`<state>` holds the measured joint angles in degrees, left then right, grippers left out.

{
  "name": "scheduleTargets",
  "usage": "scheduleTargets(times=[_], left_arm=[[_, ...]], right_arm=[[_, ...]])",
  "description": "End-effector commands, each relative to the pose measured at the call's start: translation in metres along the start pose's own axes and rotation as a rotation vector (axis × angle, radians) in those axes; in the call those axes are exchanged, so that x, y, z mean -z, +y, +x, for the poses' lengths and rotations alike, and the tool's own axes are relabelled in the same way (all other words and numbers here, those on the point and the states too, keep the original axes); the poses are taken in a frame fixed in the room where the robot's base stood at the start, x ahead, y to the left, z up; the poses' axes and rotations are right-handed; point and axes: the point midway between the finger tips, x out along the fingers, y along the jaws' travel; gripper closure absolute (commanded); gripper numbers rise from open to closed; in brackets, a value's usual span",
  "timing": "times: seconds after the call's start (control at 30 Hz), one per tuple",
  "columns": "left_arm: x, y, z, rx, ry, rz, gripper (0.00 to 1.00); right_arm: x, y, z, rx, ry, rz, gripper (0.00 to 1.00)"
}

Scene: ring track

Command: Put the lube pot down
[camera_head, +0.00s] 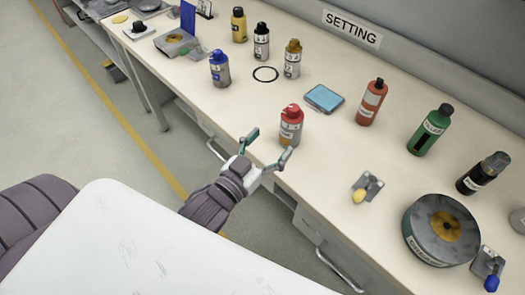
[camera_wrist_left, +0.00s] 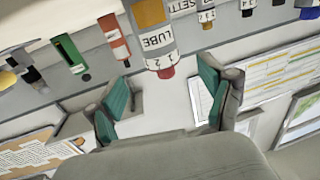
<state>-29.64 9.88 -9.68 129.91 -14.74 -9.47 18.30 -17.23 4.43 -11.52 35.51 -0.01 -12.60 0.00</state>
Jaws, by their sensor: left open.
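The lube pot (camera_head: 291,128) is a grey pot with a red cap and a white label. It stands upright on the bench near the front edge. My left gripper (camera_head: 269,147) is open at the bench's front edge, with its green-padded fingers spread on the pot's near side. In the left wrist view the pot (camera_wrist_left: 153,35) appears upside down, its LUBE label readable, ahead of the open fingers (camera_wrist_left: 166,88) and not gripped. My right gripper is not in view.
On the bench (camera_head: 322,185) a black ring (camera_head: 265,74), blue pad (camera_head: 324,98), orange bottle (camera_head: 371,102) and green bottle (camera_head: 430,130) stand beyond the pot. A blue-capped pot (camera_head: 219,69) is to its left. A large grey disc (camera_head: 441,230) lies at right.

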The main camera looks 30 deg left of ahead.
Motion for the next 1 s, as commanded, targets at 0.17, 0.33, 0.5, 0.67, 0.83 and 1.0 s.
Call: scheduleTargets(times=[0.17,0.33,0.5,0.67,0.83,1.0], left_arm=[[-0.001,0.0,-0.022,0.001,-0.002,0.001,0.19],[0.0,0.0,-0.029,0.0,0.001,0.001,0.19],[0.0,0.0,-0.029,0.0,0.001,0.001,0.19],[0.0,0.0,-0.029,0.0,0.001,0.001,0.19],[0.0,0.0,-0.029,0.0,0.001,0.001,0.19],[0.0,0.0,-0.029,0.0,0.0,0.001,0.19]], right_arm=[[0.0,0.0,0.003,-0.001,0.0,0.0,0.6],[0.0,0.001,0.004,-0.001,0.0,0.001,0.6],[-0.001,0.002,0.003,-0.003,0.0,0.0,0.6],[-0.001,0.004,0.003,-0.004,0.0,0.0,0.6],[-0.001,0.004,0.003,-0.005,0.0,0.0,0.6],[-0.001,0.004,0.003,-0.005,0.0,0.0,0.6]])
